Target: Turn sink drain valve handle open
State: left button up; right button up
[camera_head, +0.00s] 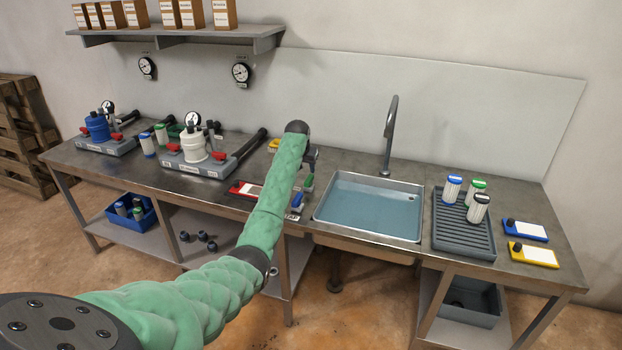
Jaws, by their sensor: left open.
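The sink (368,206) is a steel basin holding bluish water, set into the bench right of my left arm. A dark drain pipe (335,272) shows below it, under the bench. I cannot make out the drain valve handle. My left arm, in a green sleeve, crosses from the lower left to the bench's middle. My left gripper (311,157) is open, mostly hidden behind the arm's end, left of the sink and above bench height. Its fingers are not clear. My right gripper is not in view.
A tall faucet (390,135) stands behind the sink. A ribbed grey rack (462,236) with several filter cartridges is to its right. Manifolds with gauges (196,148) stand on the left. A blue bin (131,213) sits on the lower shelf, a grey bin (470,302) at lower right.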

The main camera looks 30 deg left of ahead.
aim_at(309, 178)
pick_arm(q)
jog(key=shift+p+x, duration=0.85)
jog(key=shift+x, duration=2.7)
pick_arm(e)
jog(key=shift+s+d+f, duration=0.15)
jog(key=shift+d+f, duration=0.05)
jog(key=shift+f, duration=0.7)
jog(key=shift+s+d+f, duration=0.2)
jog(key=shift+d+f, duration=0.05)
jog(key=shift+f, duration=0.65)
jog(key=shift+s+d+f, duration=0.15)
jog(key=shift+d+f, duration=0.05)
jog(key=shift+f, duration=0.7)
pick_arm(q)
jog(key=shift+w+d, duration=0.1)
jog(key=shift+d, duration=0.05)
grip_shut()
